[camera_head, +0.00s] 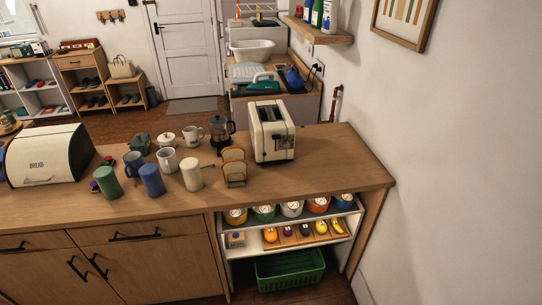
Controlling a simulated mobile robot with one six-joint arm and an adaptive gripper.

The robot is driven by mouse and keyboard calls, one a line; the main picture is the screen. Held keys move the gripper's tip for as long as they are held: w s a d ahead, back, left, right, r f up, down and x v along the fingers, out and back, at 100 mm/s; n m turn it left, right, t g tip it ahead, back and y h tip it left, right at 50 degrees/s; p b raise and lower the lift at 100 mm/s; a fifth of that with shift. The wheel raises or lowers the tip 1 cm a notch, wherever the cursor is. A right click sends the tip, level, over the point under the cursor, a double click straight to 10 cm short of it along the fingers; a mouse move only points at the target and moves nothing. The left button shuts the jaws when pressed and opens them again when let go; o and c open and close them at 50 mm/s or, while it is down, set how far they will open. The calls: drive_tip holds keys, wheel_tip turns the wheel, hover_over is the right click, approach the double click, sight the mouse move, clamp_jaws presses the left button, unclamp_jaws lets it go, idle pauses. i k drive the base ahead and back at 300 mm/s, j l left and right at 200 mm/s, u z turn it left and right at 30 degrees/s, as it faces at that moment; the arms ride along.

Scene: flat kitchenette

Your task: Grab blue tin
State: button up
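A blue container (343,204) with a pale round lid or label stands at the right end of a row on the upper open shelf under the counter. Yellow (236,218), green (264,215), white (291,211) and orange-red (318,207) containers stand to its left. Another blue cylindrical vessel (151,181) stands on the counter top, between a green one (107,185) and a cream one (191,176); I cannot tell whether it is a tin or a mug. My gripper is not in view.
The counter (330,165) carries a bread bin (48,158), mugs, a coffee pot (220,132), a toast rack (234,170) and a toaster (271,134). Below the containers are a board of fruit-like items (305,235) and a green crate (290,273). A wall (450,180) closes the right side.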

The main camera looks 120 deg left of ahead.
sight(150, 174)
drive_tip(key=u, duration=4.65)
